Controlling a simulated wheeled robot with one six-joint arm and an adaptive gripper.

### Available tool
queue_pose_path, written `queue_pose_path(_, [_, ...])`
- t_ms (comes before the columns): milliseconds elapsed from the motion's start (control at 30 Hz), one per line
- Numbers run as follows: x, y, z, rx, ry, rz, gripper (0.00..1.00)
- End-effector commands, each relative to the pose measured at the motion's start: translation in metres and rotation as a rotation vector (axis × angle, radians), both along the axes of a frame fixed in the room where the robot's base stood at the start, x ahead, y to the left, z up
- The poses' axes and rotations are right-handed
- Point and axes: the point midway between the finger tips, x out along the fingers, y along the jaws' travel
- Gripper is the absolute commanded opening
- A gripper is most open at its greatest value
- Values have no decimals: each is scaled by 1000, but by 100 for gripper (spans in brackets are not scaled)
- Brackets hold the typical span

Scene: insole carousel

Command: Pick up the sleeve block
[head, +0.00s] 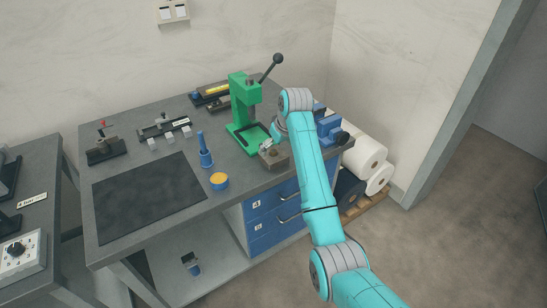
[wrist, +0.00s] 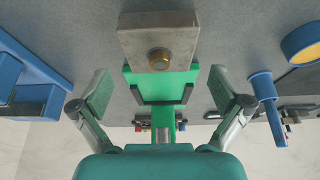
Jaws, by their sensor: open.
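The sleeve block is a grey-brown metal block with a brass ring in its face; in the wrist view the sleeve block (wrist: 135,38) is at top centre, ahead of the fingertips. In the head view the block (head: 273,158) sits on the workbench in front of the green press. My gripper (wrist: 160,78) is open and empty, with one finger to each side of the line to the block and a gap short of it. In the head view my gripper (head: 269,144) is close above the block, partly hidden by my arm.
The green press (head: 241,93) stands just behind the block, its lever raised. A blue vise (head: 328,125) is to the right, partly behind my arm. A blue-handled tool (head: 205,152) and yellow-topped round tin (head: 219,181) are to the left. A dark mat (head: 148,197) lies clear.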

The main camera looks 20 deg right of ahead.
Motion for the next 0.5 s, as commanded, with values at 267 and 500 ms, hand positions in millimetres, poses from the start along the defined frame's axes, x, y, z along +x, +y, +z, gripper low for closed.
queue_pose_path(267, [10, 2, -36, 0, 2, 0, 100])
queue_pose_path(500, [14, 4, -46, 0, 0, 1, 100])
